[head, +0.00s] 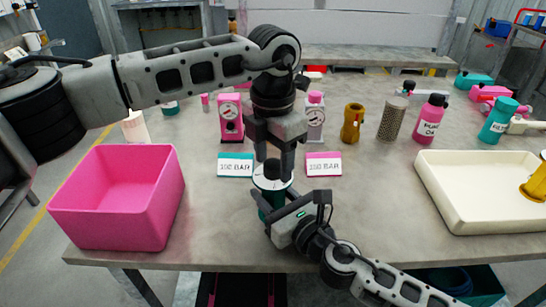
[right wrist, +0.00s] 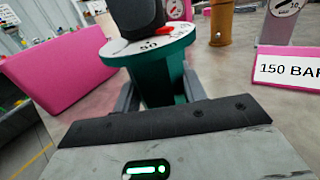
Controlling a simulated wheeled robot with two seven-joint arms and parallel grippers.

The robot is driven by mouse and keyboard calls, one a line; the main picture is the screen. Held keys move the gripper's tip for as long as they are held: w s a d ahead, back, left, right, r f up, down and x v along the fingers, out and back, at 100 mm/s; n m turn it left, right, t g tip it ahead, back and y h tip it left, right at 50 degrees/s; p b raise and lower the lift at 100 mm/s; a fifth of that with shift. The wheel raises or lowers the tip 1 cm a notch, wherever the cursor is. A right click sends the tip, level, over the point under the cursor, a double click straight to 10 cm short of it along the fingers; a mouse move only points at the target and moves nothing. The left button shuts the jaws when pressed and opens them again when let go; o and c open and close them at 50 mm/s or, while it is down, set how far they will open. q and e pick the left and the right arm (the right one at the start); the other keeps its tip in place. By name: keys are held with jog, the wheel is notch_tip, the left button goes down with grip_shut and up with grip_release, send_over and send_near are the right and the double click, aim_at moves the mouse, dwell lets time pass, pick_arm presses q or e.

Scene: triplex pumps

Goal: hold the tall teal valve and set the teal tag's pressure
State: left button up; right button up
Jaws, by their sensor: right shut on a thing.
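The tall teal valve (head: 268,204) stands upright at the table's front edge, with a white dial on top and a dark knob (right wrist: 136,14). In the right wrist view its dial (right wrist: 150,46) shows a 50 mark and a red pointer. My right gripper (head: 272,212) is shut around the teal body, below the dial. My left gripper (head: 275,163) points down over the dial, its fingers apart on either side of the knob; contact is not clear. The teal tag (head: 236,165) lies left of the valve; its first digit is hard to read, followed by "50 BAR".
A pink tag (head: 324,164) reads 150 BAR in the right wrist view. A pink bin (head: 115,215) stands left and a cream tray (head: 470,215) right. Pink (head: 231,118) and grey (head: 315,120) gauge units stand behind. Bottles, including a pink one (head: 430,120), stand at back right.

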aim_at(273, 163)
pick_arm(q)
notch_tip(273, 163, up, 12)
dwell(0.6)
pick_arm(e)
jog(key=o, duration=1.3)
